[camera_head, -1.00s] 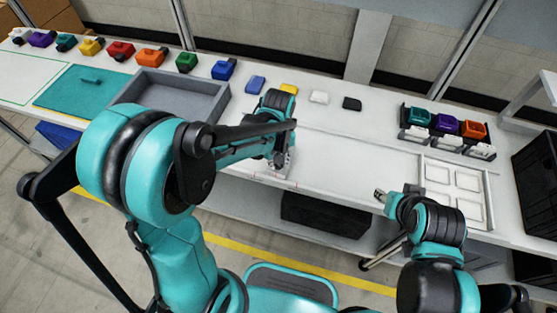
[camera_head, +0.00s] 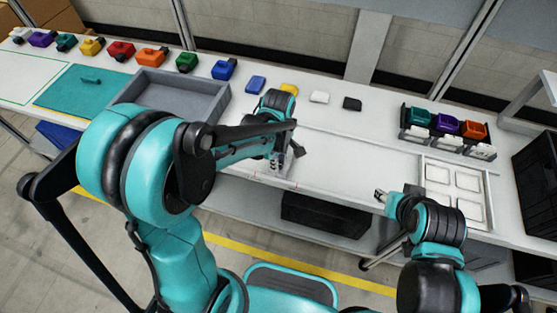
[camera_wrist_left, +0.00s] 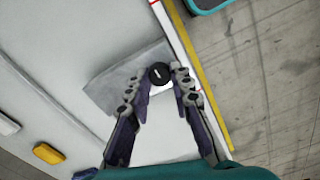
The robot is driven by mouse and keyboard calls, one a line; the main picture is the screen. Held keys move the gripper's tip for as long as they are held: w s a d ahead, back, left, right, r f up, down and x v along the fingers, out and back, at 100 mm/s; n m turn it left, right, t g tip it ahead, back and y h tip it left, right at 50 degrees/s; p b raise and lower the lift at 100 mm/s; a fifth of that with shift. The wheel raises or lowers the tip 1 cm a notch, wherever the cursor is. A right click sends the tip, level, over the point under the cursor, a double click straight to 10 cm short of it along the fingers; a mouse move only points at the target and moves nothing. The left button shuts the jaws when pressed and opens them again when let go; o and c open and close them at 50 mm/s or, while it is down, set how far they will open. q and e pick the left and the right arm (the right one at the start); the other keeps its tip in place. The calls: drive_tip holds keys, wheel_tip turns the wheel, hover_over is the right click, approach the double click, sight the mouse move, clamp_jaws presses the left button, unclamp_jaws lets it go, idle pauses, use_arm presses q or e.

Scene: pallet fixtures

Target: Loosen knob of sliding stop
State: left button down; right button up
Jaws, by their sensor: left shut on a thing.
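The sliding stop (camera_wrist_left: 118,88) shows in the left wrist view as a grey block on the light table, near its front edge. Its round black knob (camera_wrist_left: 159,73) has a white mark across the top. My left gripper (camera_wrist_left: 160,82) is shut on the knob, with one finger on each side of it. In the head view the left gripper (camera_head: 282,160) is at the table's front edge, and my arm hides most of the stop. My right gripper (camera_head: 381,195) is apart from it, over the front edge further right; its fingers are too small to read.
A grey tray (camera_head: 217,103) stands left of the left gripper. Blue (camera_head: 255,84), white (camera_head: 319,97) and black (camera_head: 352,103) blocks lie behind. A rack with coloured pieces (camera_head: 443,130) and a white pallet frame (camera_head: 430,158) are at right. The middle table is clear.

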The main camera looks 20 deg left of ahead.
use_arm(q)
drive_tip(key=shift+n, duration=0.3)
drive_tip(key=c, duration=1.3)
unclamp_jaws()
drive_tip(key=shift+c, duration=0.2)
wheel_tip(320, 180, up, 12)
